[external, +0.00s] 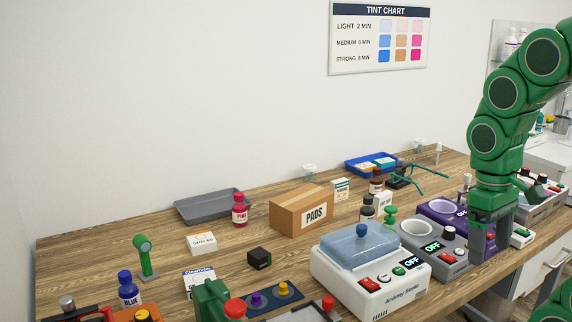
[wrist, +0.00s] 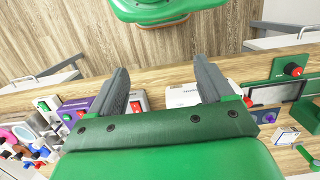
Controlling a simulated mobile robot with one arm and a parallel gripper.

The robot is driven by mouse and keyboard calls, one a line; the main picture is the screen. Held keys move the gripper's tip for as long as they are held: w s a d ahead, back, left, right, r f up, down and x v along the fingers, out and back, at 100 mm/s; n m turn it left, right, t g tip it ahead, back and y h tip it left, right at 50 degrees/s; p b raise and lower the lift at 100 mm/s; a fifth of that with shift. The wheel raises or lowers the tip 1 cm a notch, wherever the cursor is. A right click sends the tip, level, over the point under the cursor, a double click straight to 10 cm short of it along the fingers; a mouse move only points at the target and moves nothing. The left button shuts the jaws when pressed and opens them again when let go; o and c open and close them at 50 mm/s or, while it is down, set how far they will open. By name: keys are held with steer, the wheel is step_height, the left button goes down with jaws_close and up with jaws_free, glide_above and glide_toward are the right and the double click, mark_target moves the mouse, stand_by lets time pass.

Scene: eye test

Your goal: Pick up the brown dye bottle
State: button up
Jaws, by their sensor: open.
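A small dark brown bottle (external: 376,183) with a pale label stands upright toward the back of the bench in the external view, just in front of the blue tray; it looks like the brown dye bottle. I cannot make out the brown bottle there.
A cardboard PADS box (external: 303,210), a small white box (external: 341,189) and the blue tray (external: 353,168) surround the bottle. Green-framed glasses (external: 428,170) lie to its right. The blue-lidded appliance (external: 388,283) and grey warmer (external: 450,258) stand in front. A pink bottle (external: 240,210) stands left.

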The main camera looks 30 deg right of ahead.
steer(key=c, duration=0.3)
steer(key=n+t+y, duration=0.1)
steer(key=t+y, duration=0.1)
steer(key=t, duration=1.3)
glide_above(376, 182)
steer(key=s+d, duration=0.3)
steer(key=s, duration=0.1)
step_height(376, 182, down, 10)
steer(key=shift+a+f+x, duration=0.1)
steer(key=shift+a+x, duration=0.05)
steer(key=shift+x, duration=1.95)
steer(key=shift+a+f+x, duration=0.15)
steer(key=shift+x, duration=1.95)
